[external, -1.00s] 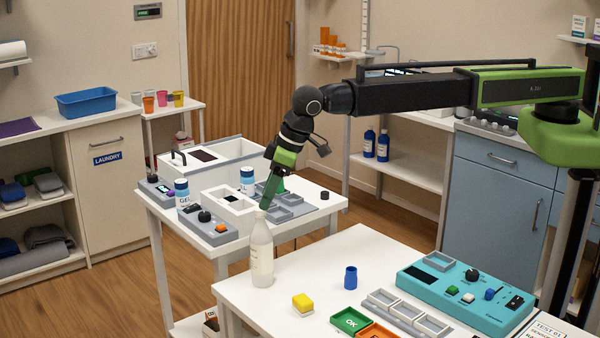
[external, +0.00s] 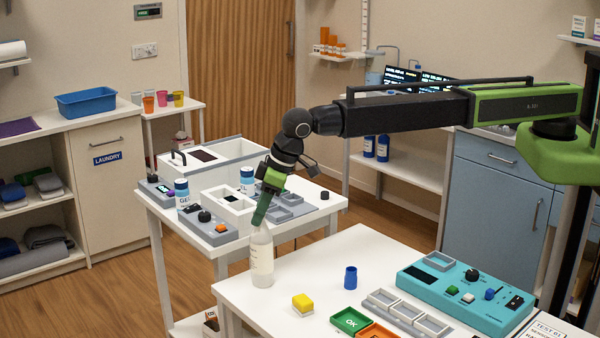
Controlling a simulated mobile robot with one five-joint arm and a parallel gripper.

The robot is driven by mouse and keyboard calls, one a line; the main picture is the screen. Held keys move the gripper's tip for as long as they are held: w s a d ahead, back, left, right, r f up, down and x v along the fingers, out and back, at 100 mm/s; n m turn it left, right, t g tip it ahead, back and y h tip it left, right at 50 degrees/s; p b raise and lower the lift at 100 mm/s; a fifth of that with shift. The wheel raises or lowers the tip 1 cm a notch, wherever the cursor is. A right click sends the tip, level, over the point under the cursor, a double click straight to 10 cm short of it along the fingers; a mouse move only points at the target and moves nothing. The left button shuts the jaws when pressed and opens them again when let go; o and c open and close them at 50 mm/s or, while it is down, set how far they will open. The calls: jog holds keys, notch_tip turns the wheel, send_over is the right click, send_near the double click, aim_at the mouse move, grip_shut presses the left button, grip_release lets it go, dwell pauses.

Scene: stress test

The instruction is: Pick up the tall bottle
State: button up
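The tall bottle (external: 261,262) is pale and translucent with a light label. It stands upright near the left corner of the white table (external: 330,262). My gripper (external: 258,222) points down at the bottle's top, with its green fingers at the neck. The fingers overlap the neck in this view and hide it. I cannot tell whether they touch it, or whether they are open or shut.
A yellow block (external: 302,304) and a blue cup-like piece (external: 350,278) stand right of the bottle. A green OK tray (external: 350,320), grey bins (external: 405,314) and a teal panel (external: 465,290) lie further right. A white cart (external: 320,205) stands behind.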

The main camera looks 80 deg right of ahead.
grip_shut()
dwell(1.0)
